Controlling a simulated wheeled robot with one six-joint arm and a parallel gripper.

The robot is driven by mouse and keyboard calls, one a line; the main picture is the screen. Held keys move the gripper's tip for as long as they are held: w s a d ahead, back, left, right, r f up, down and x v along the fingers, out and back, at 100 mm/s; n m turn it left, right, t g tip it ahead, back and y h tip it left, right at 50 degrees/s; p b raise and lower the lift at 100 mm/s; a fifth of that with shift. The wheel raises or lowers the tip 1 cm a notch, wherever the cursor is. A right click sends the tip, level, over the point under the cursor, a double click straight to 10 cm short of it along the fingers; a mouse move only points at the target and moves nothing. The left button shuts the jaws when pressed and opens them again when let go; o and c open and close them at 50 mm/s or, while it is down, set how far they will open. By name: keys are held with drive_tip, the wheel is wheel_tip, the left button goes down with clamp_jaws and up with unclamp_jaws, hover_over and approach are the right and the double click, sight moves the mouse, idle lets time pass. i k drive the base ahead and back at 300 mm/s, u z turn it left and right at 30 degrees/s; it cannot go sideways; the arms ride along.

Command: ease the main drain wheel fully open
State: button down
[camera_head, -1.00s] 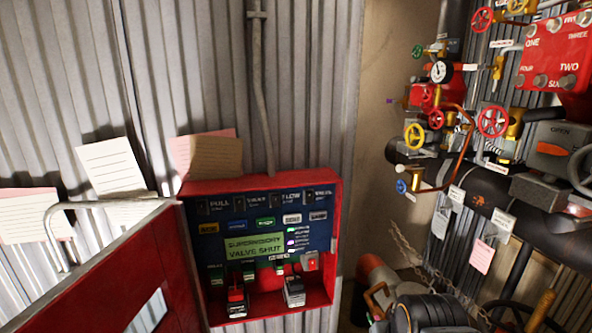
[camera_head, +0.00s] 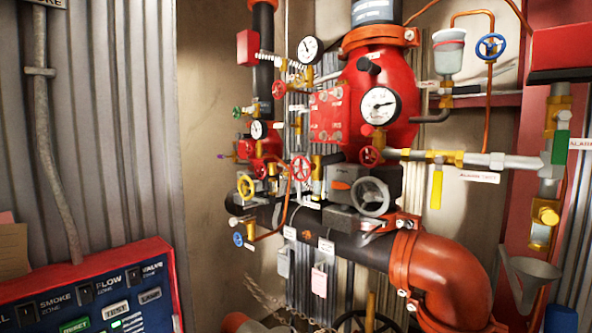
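Several handwheels sit on the red riser valve assembly (camera_head: 380,85). They include a red wheel (camera_head: 301,168) at mid-height, a red wheel (camera_head: 370,156) under the large gauge, a yellow wheel (camera_head: 245,187), a blue wheel (camera_head: 239,239) low at left and a blue wheel (camera_head: 491,45) at upper right. A larger grey wheel (camera_head: 371,196) is on the grey box on the black pipe. The tags are too small to read, so I cannot tell which is the main drain wheel or how far open it is. My gripper is not in view.
A red-framed alarm panel (camera_head: 90,290) is at lower left. A thick orange elbow pipe (camera_head: 425,265) bends down at lower right. A grey funnel (camera_head: 530,275) and a yellow lever (camera_head: 436,188) are to the right. A dark wheel (camera_head: 368,318) is partly cut off at the bottom.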

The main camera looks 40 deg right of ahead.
sight(298, 168)
drive_tip(key=z, duration=1.35)
drive_tip(key=i, duration=0.6)
drive_tip(key=u, duration=2.4)
